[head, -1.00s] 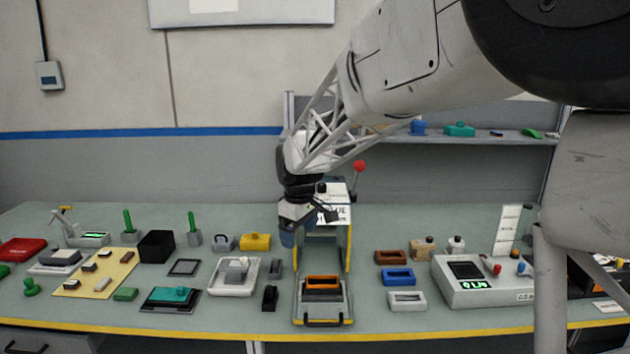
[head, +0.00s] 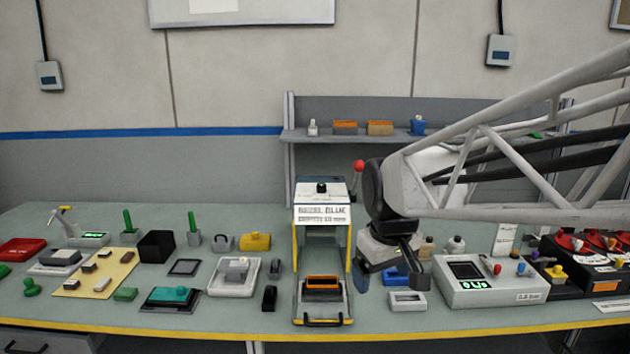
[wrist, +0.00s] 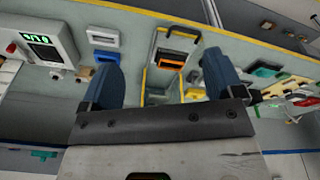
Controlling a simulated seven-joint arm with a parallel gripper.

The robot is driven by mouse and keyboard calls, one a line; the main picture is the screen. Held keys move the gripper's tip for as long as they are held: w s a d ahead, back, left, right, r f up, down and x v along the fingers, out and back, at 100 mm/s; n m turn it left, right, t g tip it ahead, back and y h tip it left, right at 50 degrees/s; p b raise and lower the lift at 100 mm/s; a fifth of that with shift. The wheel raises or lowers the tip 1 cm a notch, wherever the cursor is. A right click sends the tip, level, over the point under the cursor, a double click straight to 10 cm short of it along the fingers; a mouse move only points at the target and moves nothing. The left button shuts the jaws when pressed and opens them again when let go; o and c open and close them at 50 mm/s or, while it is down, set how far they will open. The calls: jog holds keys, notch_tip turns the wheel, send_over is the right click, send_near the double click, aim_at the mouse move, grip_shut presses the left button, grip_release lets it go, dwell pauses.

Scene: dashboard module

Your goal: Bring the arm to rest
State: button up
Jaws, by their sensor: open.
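My gripper (head: 386,280) is over the bench right of the yellow-framed press in the head view, in front of the blue and brown frames. In the wrist view my gripper (wrist: 160,85) shows two blue fingers spread wide with nothing between them. The press (head: 322,215) stands on the bench with an orange frame (head: 322,283) on its lower tray; the orange frame also shows in the wrist view (wrist: 172,57). A blue frame (head: 396,277) is partly hidden by my gripper. My arm reaches in from the right.
A white frame (head: 407,301) lies just below my gripper. The shelf (head: 300,134) is behind. Many small parts cover the bench's left.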

jog(key=s+d+f+m, duration=0.2)
jog(key=s+d, duration=0.1)
jog(key=s, duration=0.5)
jog(key=s+d+f+m, duration=0.2)
jog(key=s+d+m, duration=0.1)
jog(key=s, duration=0.6)
jog(key=shift+d+f+t, duration=0.15)
jog(key=shift+f+t, duration=0.1)
jog(key=shift+t, duration=0.05)
